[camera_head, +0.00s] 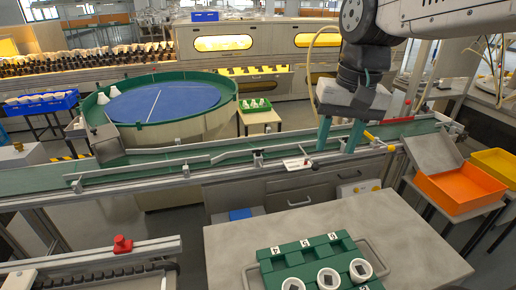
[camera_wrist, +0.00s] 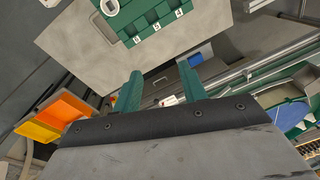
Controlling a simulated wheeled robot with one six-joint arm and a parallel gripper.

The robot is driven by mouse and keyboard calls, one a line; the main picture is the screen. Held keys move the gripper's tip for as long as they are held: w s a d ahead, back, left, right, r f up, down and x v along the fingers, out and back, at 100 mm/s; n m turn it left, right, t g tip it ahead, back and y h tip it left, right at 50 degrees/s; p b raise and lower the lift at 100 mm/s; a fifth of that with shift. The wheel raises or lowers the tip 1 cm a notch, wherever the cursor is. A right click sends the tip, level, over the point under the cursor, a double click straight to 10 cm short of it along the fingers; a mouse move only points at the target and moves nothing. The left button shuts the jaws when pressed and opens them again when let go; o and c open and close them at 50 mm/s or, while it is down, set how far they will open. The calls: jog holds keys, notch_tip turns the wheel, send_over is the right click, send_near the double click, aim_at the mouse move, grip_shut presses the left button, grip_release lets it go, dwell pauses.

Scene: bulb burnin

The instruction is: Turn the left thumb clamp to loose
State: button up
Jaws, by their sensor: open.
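My gripper (camera_head: 339,146) points down over the green conveyor in the head view, its two teal fingers apart with nothing between them. In the wrist view the fingers (camera_wrist: 160,72) are also spread and empty. A rail runs along the conveyor, with small grey clamp-like fittings on it: one at the left (camera_head: 76,184) and one nearer the middle (camera_head: 258,157). I cannot tell for certain which is the left thumb clamp, nor its setting. My gripper is to the right of both, apart from them. A small white plate with red marks (camera_head: 298,163) lies between the middle fitting and my gripper.
A grey table (camera_head: 420,235) in front holds a green block rack (camera_head: 310,250) with white round pieces. A red knob (camera_head: 122,244) stands on the near-left rail. An orange bin (camera_head: 458,190) is at right. A blue round table (camera_head: 165,100) stands behind the conveyor.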

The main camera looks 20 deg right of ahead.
jog(key=w+m+y, duration=0.1)
jog(key=w+m, duration=0.3)
jog(key=w, duration=1.2)
jog(key=m+g+y, duration=0.1)
jog(key=m+y, duration=0.2)
jog(key=m, duration=0.8)
send_over(258, 152)
jog(key=d, duration=0.4)
notch_tip(258, 152, down, 26)
jog(key=x, duration=0.7)
jog(key=shift+w+a+f, duration=0.2)
jog(key=shift+w+f, duration=0.05)
jog(key=shift+f, duration=0.05)
grip_shut()
